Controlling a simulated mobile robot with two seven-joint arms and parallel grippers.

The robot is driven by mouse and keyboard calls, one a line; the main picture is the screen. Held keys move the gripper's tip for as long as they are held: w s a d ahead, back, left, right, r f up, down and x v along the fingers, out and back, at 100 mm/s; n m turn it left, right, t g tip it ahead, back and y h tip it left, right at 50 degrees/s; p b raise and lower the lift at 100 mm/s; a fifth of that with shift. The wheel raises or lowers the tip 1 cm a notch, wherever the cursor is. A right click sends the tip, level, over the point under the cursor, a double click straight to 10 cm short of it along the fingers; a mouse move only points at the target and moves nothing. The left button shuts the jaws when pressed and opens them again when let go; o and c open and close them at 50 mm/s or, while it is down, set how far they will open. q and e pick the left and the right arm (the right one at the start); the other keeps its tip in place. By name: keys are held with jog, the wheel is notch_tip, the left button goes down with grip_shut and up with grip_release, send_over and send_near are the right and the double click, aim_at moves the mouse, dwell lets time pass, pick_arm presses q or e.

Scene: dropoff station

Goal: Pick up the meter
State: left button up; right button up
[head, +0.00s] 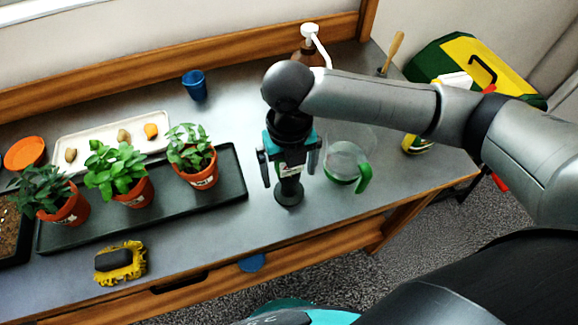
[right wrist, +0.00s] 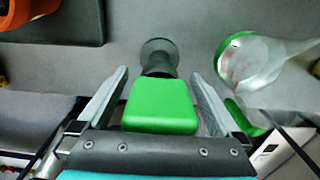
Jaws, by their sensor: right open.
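The meter has a green, box-shaped head (right wrist: 160,107) in the right wrist view. It stands upright on a dark stem and round dark base (right wrist: 158,57). In the head view its pale face (head: 291,169) shows below my right gripper (head: 289,172), and the dark base (head: 289,193) rests on the grey table. My right gripper is open, pointing down, with one finger on each side of the meter's head. Gaps show between the fingers and the head in the right wrist view (right wrist: 160,78). My left gripper is not in view.
A clear jug with a green handle (head: 363,178) stands close to the right of the meter. A black tray (head: 232,180) with potted plants lies to the left. A pump bottle (head: 309,50) is behind.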

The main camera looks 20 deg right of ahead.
jog(key=c, duration=1.5)
jog(key=shift+r, duration=0.2)
